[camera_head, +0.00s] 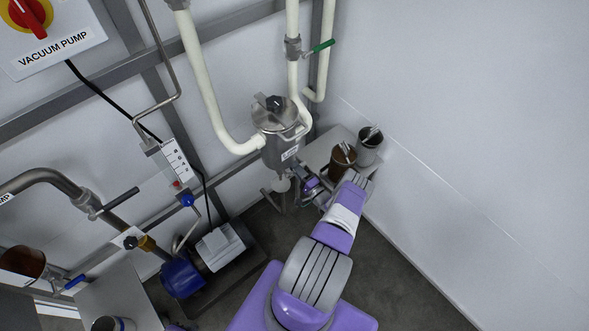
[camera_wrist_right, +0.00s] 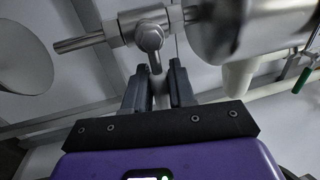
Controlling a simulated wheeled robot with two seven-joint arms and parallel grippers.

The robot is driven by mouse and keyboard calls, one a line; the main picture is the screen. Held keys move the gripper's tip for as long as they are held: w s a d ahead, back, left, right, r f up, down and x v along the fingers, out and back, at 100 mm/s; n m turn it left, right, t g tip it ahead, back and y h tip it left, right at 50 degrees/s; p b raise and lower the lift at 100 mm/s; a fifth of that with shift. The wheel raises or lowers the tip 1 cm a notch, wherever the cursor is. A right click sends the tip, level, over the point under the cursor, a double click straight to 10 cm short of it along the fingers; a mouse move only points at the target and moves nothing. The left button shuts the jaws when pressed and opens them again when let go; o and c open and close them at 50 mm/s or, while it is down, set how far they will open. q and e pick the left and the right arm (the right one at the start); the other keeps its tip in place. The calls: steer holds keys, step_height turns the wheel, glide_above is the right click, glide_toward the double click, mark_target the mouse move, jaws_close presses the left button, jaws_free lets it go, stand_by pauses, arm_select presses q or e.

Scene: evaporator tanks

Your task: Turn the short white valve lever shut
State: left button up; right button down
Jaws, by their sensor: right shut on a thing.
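The short white valve lever (camera_wrist_right: 160,95) hangs from a metal valve body (camera_wrist_right: 150,36) in the right wrist view. My right gripper (camera_wrist_right: 156,75) has its dark fingers on both sides of the lever and is shut on it. In the head view my right arm reaches forward to the underside of a steel tank (camera_head: 283,153), and its gripper (camera_head: 306,192) is beside the tank's bottom outlet. The lever is too small and covered to make out there. My left gripper is not in view.
A pipe valve with a green handle (camera_head: 322,46) is above. A blue pump (camera_head: 183,279) sits at lower left.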

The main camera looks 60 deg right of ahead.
steer(key=shift+d, duration=0.1)
steer(key=c, duration=1.1)
jaws_free()
steer(key=shift+s, duration=0.1)
steer(key=v, duration=0.7)
steer(key=shift+s+p, duration=0.25)
steer(key=shift+p, duration=0.1)
